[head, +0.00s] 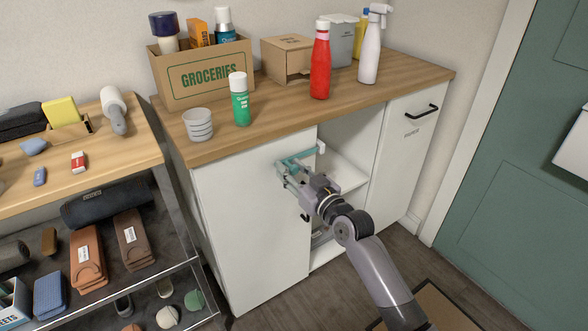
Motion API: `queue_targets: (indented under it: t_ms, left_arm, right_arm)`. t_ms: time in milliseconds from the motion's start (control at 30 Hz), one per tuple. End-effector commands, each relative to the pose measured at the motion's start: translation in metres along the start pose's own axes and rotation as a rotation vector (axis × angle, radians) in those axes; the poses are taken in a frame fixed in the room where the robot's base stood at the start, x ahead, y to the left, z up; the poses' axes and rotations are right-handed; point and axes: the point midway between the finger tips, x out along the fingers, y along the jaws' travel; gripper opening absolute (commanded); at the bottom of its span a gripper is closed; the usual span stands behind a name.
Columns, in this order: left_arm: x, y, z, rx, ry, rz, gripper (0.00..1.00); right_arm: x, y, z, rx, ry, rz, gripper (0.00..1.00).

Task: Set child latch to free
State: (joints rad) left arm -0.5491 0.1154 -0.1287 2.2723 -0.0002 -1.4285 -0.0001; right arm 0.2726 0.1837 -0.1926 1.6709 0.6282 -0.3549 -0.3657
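A teal latch piece (303,156) with a whitish end sits near the upper right edge of the white left cabinet door (235,205). I take it to be the child latch; its setting is too small to read. My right gripper (284,171) is at the latch, in front of the door. Its fingers overlap the teal part, and I cannot tell whether they touch it or how far they are apart. The arm hides part of the door's edge and of the opening. My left gripper is not in view.
The open middle bay with a white shelf (345,172) lies right of the door. A right front (408,150) has a black handle. The wooden top (290,118) holds a red bottle (320,65), a green bottle (240,102) and a cup (198,125). A shelf unit stands left.

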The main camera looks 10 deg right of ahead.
Motion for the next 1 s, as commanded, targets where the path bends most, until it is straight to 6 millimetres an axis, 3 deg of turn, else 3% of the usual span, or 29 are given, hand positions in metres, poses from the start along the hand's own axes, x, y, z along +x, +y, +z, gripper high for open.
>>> queue_targets:
  t_ms: [133,533,1000]
  left_arm:
    - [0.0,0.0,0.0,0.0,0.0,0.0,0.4]
    - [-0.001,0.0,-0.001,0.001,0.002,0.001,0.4]
    - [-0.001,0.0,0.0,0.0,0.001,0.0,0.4]
  right_arm:
    - [0.0,0.0,0.0,0.0,0.0,0.0,0.42]
    - [-0.009,0.002,0.0,-0.002,0.0,0.002,0.42]
    - [-0.099,0.001,0.001,-0.003,-0.002,0.001,0.42]
